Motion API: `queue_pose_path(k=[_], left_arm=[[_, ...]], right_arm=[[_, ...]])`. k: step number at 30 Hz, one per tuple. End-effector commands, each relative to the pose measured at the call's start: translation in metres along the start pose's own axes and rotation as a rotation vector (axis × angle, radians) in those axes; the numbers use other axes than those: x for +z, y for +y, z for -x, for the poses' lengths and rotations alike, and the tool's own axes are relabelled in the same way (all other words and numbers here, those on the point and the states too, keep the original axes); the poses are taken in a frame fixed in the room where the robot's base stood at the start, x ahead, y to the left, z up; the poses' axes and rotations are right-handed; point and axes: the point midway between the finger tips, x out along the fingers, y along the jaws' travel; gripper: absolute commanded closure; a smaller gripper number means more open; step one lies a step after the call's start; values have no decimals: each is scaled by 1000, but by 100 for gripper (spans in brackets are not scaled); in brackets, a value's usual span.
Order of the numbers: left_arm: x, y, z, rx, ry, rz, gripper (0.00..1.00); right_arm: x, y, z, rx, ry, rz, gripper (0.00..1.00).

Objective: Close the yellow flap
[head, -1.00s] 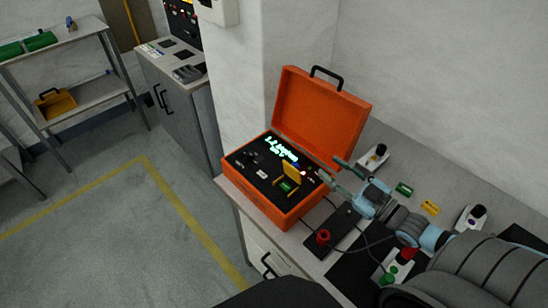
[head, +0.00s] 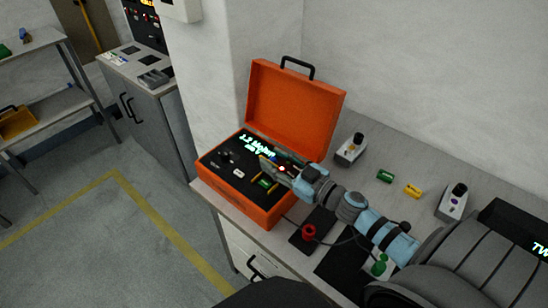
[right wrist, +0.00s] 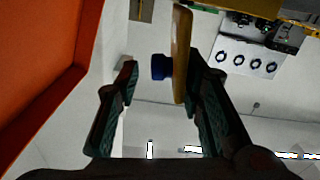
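An orange case (head: 268,213) stands open on the bench, its lid (head: 295,105) raised. Its black panel (head: 222,168) carries glowing text and small parts. The yellow flap (head: 264,168) stands raised on the panel, partly hidden by my right gripper (head: 276,161), which reaches in over the case from the right. In the right wrist view the yellow flap (right wrist: 181,55) shows nearly edge-on between the spread fingers of my right gripper (right wrist: 163,64), close to the right-hand finger. Whether it touches that finger I cannot tell. My left gripper is not in view.
On the bench, right of the case, are a switch box (head: 350,150), a green block (head: 385,176), a yellow block (head: 412,190) and another switch box (head: 454,202). A red knob (head: 308,233) stands in front. A wall rises behind.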

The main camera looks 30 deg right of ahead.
Motion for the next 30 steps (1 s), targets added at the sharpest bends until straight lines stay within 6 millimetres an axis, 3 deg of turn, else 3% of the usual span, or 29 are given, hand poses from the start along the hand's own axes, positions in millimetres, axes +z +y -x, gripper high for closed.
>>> queue_pose_path(k=[3, 13, 20, 22, 30], left_arm=[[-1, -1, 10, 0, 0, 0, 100], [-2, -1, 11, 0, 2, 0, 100], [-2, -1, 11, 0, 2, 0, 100], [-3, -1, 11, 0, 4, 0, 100], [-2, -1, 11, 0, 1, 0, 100]], right_arm=[[-5, 0, -10, -1, 1, -1, 65], [-1, -1, -14, -4, -2, -1, 65], [-1, -1, -14, -4, -3, 0, 100], [0, 6, -12, -3, -4, 1, 100], [-1, 0, -13, -2, -4, 4, 100]])
